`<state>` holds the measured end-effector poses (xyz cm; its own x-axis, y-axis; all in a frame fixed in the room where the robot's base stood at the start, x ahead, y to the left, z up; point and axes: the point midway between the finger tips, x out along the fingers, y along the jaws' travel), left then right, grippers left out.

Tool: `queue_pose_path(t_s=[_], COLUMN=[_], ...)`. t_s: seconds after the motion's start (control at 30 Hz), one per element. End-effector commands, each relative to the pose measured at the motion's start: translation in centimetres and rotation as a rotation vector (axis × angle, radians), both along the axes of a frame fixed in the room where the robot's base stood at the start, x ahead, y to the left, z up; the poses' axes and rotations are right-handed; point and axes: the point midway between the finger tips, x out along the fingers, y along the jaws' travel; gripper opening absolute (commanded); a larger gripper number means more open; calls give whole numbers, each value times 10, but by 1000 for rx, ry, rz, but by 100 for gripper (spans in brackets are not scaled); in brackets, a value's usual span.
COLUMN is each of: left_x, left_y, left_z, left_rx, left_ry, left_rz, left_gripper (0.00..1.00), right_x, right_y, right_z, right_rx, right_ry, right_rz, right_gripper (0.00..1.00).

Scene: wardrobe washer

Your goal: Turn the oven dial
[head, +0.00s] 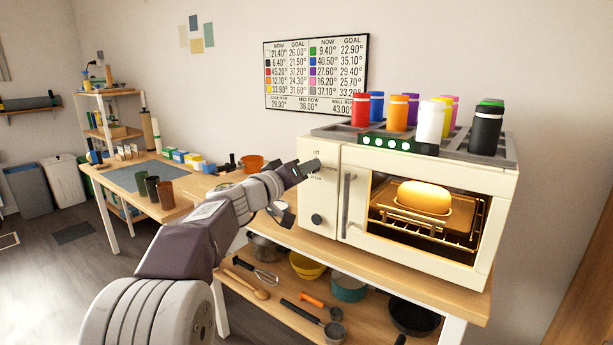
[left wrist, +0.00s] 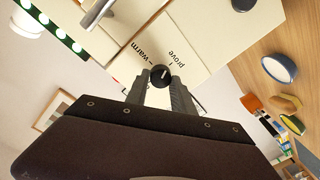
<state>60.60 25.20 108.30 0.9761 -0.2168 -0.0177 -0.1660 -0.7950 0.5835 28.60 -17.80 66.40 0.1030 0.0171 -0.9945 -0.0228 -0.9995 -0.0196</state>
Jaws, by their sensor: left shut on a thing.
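The cream oven (head: 330,225) stands on a wooden bench, with its control panel left of the door. My left gripper (head: 310,168) is at the upper part of that panel and hides most of the upper dial. In the left wrist view, the black dial (left wrist: 161,75) with a white pointer mark sits between the tips of my left gripper (left wrist: 160,88), which is shut on it. The words "warm" (left wrist: 146,47) and "prove" (left wrist: 181,58) are printed on either side of the dial. A lower black dial (head: 316,220) is clear of the gripper. My right gripper is not in view.
The oven door has a vertical handle (head: 348,205), and a lit loaf (head: 424,197) shows behind its glass. A grey rack (head: 340,133) with several coloured canisters sits on top. A shelf below holds bowls and utensils. A wall chart (head: 316,75) hangs behind.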

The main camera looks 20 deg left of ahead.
Motion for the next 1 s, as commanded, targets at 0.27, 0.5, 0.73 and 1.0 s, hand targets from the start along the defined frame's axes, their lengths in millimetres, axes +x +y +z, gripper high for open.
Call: queue_pose_path(t_s=[0.27, 0.5, 0.73, 1.0], left_x=[0, 1, 1, 1], left_y=[1, 2, 3, 3], left_z=[-2, -1, -2, -2], left_rx=[-252, -473, -685, -934], left_ry=[67, 126, 183, 251], left_rz=[1, 0, 2, 0], left_gripper=[0, 0, 0, 0], right_x=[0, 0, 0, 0], right_y=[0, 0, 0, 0], right_z=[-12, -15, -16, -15], right_rx=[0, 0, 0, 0], right_ry=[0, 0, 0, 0], right_rz=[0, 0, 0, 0], right_gripper=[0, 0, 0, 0])
